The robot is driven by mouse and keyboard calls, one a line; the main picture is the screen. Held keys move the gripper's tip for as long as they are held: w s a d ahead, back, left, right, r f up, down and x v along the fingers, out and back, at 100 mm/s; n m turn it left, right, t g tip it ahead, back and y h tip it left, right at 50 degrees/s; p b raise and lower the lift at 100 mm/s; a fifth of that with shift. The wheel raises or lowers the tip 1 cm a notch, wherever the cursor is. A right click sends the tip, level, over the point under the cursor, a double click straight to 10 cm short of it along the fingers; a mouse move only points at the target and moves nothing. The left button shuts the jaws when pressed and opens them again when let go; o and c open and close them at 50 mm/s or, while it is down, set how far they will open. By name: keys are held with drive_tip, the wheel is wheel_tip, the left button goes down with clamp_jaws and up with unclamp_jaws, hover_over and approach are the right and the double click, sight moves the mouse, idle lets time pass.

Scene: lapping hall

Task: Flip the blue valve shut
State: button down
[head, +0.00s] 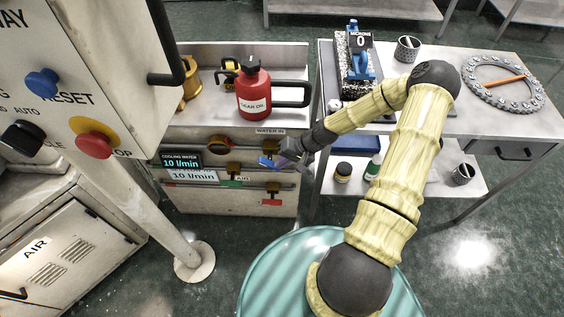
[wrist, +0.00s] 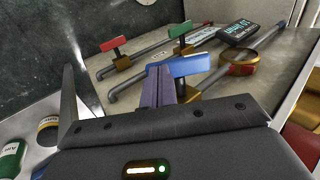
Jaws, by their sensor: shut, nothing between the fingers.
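The blue valve handle (head: 266,161) is on the front of the grey bench, under the red can. In the wrist view the blue handle (wrist: 193,66) is a flat bar on a brass body, close to the fingertips. My gripper (head: 284,153) is shut and empty, just right of the handle. In the wrist view my gripper (wrist: 158,75) has its fingertips at the handle's left end. They overlap it there, and I cannot tell whether they touch. The fingers hide part of the valve. I cannot tell whether the handle lies along or across its pipe.
A green-handled valve (wrist: 180,30) and a red-handled valve (wrist: 113,43) sit on pipes nearby. A brass ring (wrist: 240,70) is beside the blue handle. The red oil can (head: 253,95) stands above. A control box (head: 95,60) on a post is at left.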

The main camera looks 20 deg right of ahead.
drive_tip(key=shift+f+y, duration=0.3)
drive_tip(key=shift+y, duration=0.2)
wheel_tip(320, 180, down, 4)
drive_tip(key=t+y+b, duration=0.1)
drive_tip(key=y+b, duration=0.3)
drive_tip(key=b, duration=0.2)
drive_tip(key=t+y+b, duration=0.2)
drive_tip(key=y+b, duration=0.3)
drive_tip(key=b, duration=0.2)
drive_tip(key=shift+a, duration=0.15)
drive_tip(key=shift+r+t+y, duration=0.15)
drive_tip(key=shift+t+y, duration=0.15)
drive_tip(key=v, duration=1.4)
drive_tip(key=shift+r, duration=0.3)
